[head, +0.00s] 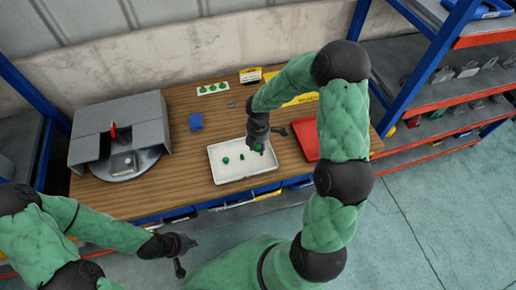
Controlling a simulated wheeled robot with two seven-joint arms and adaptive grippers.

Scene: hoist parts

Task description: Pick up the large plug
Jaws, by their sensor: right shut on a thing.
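A white tray (246,177) lies on the wooden table and holds small green plugs. One green plug (225,160) is at the tray's left, and a smaller green plug (242,156) lies near its middle. My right gripper (259,143) reaches down over the tray's right part. It is shut on a green plug (259,148), which its fingers partly hide; this looks like the large plug. I cannot tell whether that plug still touches the tray. My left gripper (186,256) is in front of the table, over the floor, empty with its fingers apart.
A grey box-shaped fixture (120,130) stands on the left of the table. A red tray (306,140) is to the right. Shelves (440,120) stand beyond the table's right end.

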